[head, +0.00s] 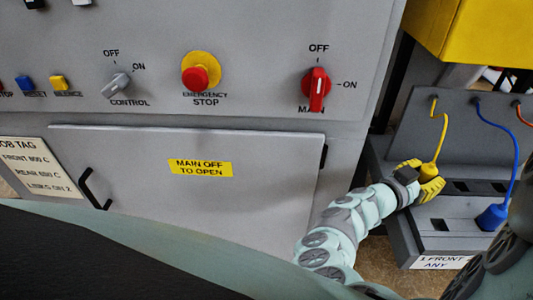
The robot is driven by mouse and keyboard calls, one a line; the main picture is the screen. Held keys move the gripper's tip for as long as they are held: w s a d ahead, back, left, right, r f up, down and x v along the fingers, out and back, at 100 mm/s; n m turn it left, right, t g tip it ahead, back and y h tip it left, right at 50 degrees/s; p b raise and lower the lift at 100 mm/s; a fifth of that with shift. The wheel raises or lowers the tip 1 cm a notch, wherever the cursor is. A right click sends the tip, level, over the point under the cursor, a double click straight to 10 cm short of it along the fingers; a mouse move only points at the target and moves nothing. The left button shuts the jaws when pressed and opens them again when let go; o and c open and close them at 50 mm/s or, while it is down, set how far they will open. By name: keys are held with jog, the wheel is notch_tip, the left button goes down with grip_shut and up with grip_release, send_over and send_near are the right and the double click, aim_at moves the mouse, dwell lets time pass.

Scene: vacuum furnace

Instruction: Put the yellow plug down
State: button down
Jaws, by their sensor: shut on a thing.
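The yellow plug (429,171) is at the right of the head view, on a yellow cable that rises to the grey back panel. My gripper (427,180) has yellow-and-black fingers and is shut on the yellow plug. It is above the grey socket block, near the back row of dark slots. The plug's lower end is hidden by the fingers, so I cannot tell whether it touches the block.
A blue plug (492,217) on a blue cable stands at the front right of the grey block (452,243). An empty-looking dark slot (440,225) lies left of it. The furnace cabinet (250,190) is at the left, with a door handle (91,186) sticking out.

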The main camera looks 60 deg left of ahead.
jog(key=shift+s+f, duration=0.1)
jog(key=shift+f, duration=0.4)
jog(key=c, duration=1.1)
grip_release()
jog(key=shift+a, duration=0.1)
jog(key=o, duration=0.5)
jog(key=shift+f, duration=0.3)
jog(key=shift+c, duration=0.2)
jog(key=shift+a+f+g, duration=0.1)
jog(key=shift+g, duration=0.2)
jog(key=shift+r, duration=0.35)
jog(key=s+a+r, duration=0.1)
jog(key=s, duration=1)
jog(key=shift+s+r+p, duration=0.3)
jog(key=shift+s, duration=0.05)
jog(key=shift+a, duration=0.1)
